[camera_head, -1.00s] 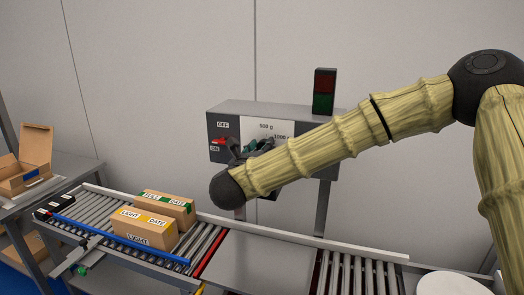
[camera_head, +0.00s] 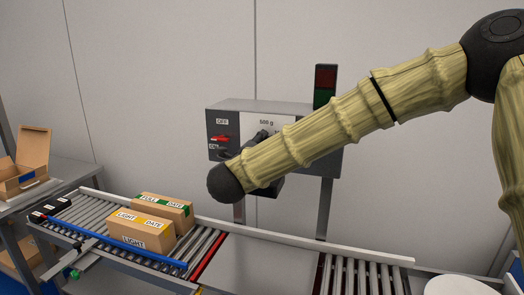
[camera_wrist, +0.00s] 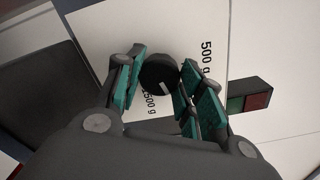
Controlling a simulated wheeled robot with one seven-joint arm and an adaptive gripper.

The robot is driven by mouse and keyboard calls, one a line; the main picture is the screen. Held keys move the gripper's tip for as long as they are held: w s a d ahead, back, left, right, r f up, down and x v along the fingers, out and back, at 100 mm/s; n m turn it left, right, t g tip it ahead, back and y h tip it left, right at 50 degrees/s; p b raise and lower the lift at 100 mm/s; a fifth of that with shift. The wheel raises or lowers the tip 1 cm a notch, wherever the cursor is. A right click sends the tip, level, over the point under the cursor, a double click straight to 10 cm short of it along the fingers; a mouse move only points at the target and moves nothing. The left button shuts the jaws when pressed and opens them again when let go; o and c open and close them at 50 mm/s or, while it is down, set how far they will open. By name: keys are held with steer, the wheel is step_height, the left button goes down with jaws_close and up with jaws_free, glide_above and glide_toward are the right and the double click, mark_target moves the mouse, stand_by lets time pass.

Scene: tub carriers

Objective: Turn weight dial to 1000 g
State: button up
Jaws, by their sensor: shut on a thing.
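The weight dial (camera_wrist: 156,72) is a round black knob with a short white mark on a white plate. In the wrist view its mark points down and right, between the "500 g" label on the right and a partly hidden label ending in "500 g" below. My gripper (camera_wrist: 161,76) has its teal-padded fingers on both sides of the dial, shut on it. In the head view my arm hides the dial, most of the gripper and the 1000 g label. The control box (camera_head: 278,106) shows its "500 g" label above my wrist.
A red switch (camera_head: 221,139) sits at the box's left under "OFF". A signal light (camera_head: 325,87) stands on top. Below, a roller conveyor (camera_head: 88,213) carries two cartons, labelled FULL (camera_head: 178,205) and LIGHT (camera_head: 140,230). An open carton (camera_head: 22,176) stands at far left.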

steer(key=shift+n, duration=1.3)
steer(key=o, duration=1)
steer(key=v, duration=1.2)
